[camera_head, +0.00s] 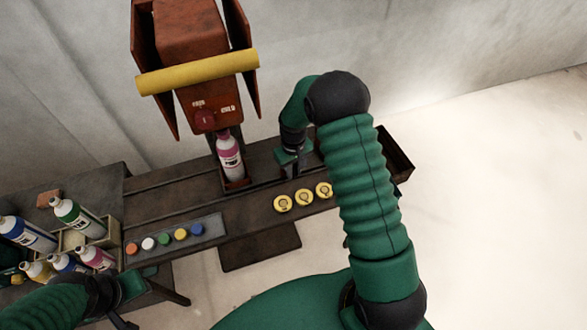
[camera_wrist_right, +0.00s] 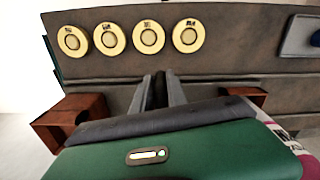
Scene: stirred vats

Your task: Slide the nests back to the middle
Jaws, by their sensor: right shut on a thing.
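One reddish-brown nest (camera_head: 237,184) sits under the orange machine with a pink-and-white bottle (camera_head: 230,157) standing in it. Its edge also shows in the right wrist view (camera_wrist_right: 248,93). Another open reddish-brown box, which looks like a nest (camera_wrist_right: 68,116), lies on the other side of my right gripper in that view. My right gripper (camera_head: 288,168) is low at the slide beside the bottle's nest. In the wrist view its fingers (camera_wrist_right: 158,92) are closed on a dark upright piece, mostly hidden between them. My left gripper (camera_head: 124,318) is at the lower left, partly cut off; its jaws are unclear.
The orange machine (camera_head: 205,80) with its yellow bar stands over the bench. Several yellow round buttons (camera_head: 283,202) line the front edge. A grey panel (camera_head: 160,243) carries several coloured buttons. Bottles (camera_head: 80,217) crowd the left end. A dark open box (camera_head: 394,155) is at the right end.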

